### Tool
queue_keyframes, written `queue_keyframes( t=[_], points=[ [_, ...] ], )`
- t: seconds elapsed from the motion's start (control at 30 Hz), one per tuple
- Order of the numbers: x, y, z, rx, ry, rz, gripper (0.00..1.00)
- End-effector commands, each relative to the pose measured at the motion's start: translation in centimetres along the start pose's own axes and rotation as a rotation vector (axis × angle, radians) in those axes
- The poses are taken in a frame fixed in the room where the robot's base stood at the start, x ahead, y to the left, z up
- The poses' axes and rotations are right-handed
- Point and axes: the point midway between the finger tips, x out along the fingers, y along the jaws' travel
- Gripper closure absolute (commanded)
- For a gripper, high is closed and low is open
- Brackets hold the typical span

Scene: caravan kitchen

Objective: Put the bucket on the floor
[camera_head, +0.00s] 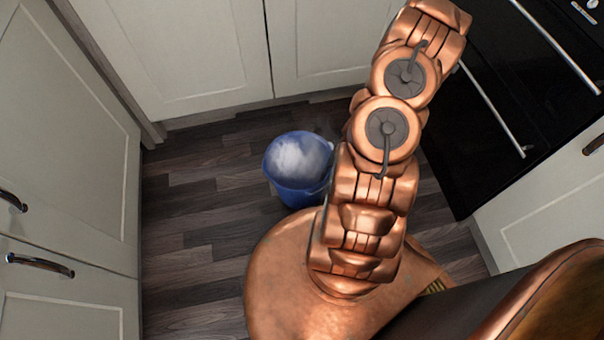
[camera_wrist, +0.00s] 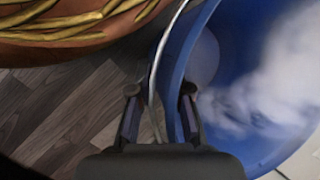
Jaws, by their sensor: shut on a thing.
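A blue bucket (camera_head: 294,186) is in the middle of the head view, beside my arm, with a hazy white patch in its opening. It also fills the right of the wrist view (camera_wrist: 205,35). In the wrist view my gripper (camera_wrist: 160,90) has one finger on each side of the bucket's pale edge and is shut on it. In the head view the gripper is mostly hidden behind my arm. The bucket looks roughly upright over the wooden floor (camera_head: 195,215). I cannot tell whether its base touches the floor.
Pale cabinets stand along the back (camera_head: 175,55) and the left (camera_head: 70,130). A black oven (camera_head: 515,90) with metal handles is at the right. Bare floor shows left of the bucket, between it and the left cabinets.

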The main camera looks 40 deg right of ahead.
Motion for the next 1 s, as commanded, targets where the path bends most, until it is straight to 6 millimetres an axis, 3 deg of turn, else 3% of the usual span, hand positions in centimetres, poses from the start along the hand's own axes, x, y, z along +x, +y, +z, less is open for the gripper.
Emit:
queue_keyframes(
  t=[0.03, 0.2, 0.47, 1.0],
  points=[
    [1.3, 0.4, 0.0, 0.01, 0.0, -0.009, 1.0],
    [3.0, 1.1, 0.3, 0.03, 0.011, -0.022, 1.0],
    [4.0, 1.3, 0.3, 0.04, 0.014, -0.029, 1.0],
    [2.8, -1.0, -6.6, 0.038, 0.018, -0.027, 1.0]
  ],
)
